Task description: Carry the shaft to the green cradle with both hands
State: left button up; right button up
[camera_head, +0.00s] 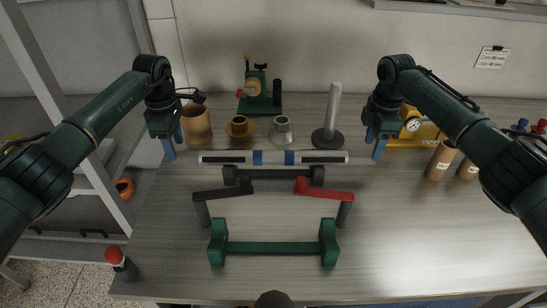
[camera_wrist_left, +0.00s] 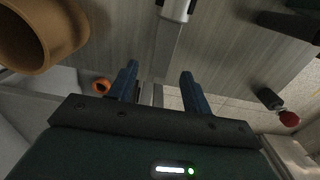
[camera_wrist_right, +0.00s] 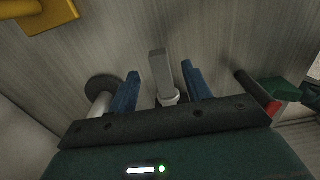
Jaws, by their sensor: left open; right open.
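The shaft (camera_head: 272,157) is a pale bar with dark panels and two blue bands. It lies level across a dark cradle (camera_head: 273,177). The green cradle (camera_head: 272,248) stands empty nearer the front. My left gripper (camera_head: 169,149) is open at the shaft's left end; in the left wrist view the flat grey end (camera_wrist_left: 168,50) shows between the fingers. My right gripper (camera_head: 381,148) is open at the right end; the right wrist view shows that end (camera_wrist_right: 160,72) between the fingers. I cannot tell how deep the ends sit between the fingers.
A black arm (camera_head: 222,190) and a red arm (camera_head: 323,189), each on a dark post, stand between the two cradles. A brown cup (camera_head: 196,123), a green device (camera_head: 260,95), flanged parts and a yellow gauge unit (camera_head: 412,129) stand behind. The table front right is clear.

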aim_at(178, 154)
pick_arm(q)
jog(key=shift+f, duration=1.8)
pick_arm(e)
jog(key=shift+f, duration=1.8)
pick_arm(q)
jog(key=shift+c, duration=0.2)
pick_arm(e)
jog(key=shift+c, duration=0.2)
pick_arm(q)
grip_shut()
pick_arm(e)
grip_shut()
pick_arm(q)
jog(key=shift+w+r, duration=0.1)
jog(key=shift+r, duration=0.15)
pick_arm(e)
jog(key=shift+w+r, duration=0.1)
jog(key=shift+r, duration=0.2)
